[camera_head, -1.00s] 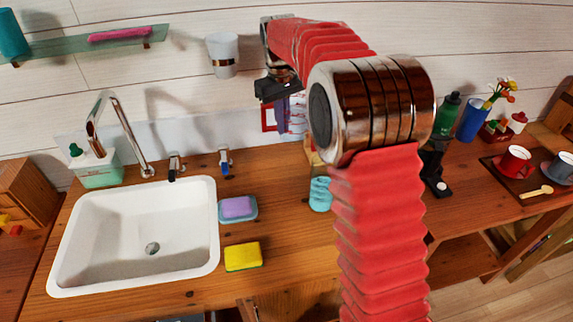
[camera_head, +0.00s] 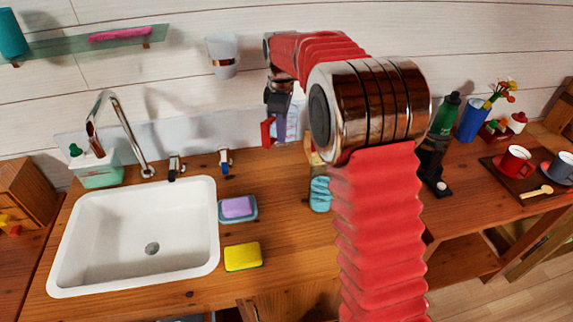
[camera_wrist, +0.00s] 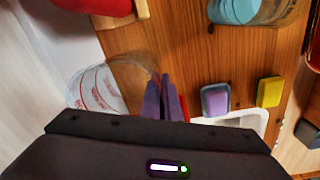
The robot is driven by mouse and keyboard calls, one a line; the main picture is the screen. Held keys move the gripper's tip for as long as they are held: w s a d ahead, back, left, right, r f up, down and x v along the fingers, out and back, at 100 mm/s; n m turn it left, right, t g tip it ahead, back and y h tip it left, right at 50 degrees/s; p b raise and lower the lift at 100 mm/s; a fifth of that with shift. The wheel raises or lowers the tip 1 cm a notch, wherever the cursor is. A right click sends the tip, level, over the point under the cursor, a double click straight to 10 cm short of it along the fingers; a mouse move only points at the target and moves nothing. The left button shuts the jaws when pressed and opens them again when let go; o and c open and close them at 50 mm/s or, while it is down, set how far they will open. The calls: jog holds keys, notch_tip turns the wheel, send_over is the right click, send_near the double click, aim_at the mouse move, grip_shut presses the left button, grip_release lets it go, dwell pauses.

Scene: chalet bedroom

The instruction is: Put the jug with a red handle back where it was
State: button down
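The clear jug (camera_head: 293,122) with red markings is at the back of the counter, partly hidden behind my arm. Its red handle (camera_head: 267,132) shows on the left side. My gripper (camera_head: 280,126) is at the handle, with its purple fingers close together and shut on it. In the wrist view the jug (camera_wrist: 99,92) appears left of my gripper (camera_wrist: 163,98), and a bit of red handle shows beside the fingertips. I cannot tell whether the jug's base touches the counter.
The wooden counter (camera_head: 290,225) is clear in front of the jug. A white sink (camera_head: 135,275), purple soap (camera_head: 237,207) and yellow sponge (camera_head: 243,256) lie left. A glass with cyan contents (camera_head: 320,193) stands close by my arm. A wall cup (camera_head: 222,55) hangs above.

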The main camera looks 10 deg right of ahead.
aim_at(282, 148)
jog(key=shift+f, duration=2.5)
jog(key=shift+f, duration=2.5)
jog(key=shift+f, duration=0.1)
jog(key=c, duration=2)
grip_release()
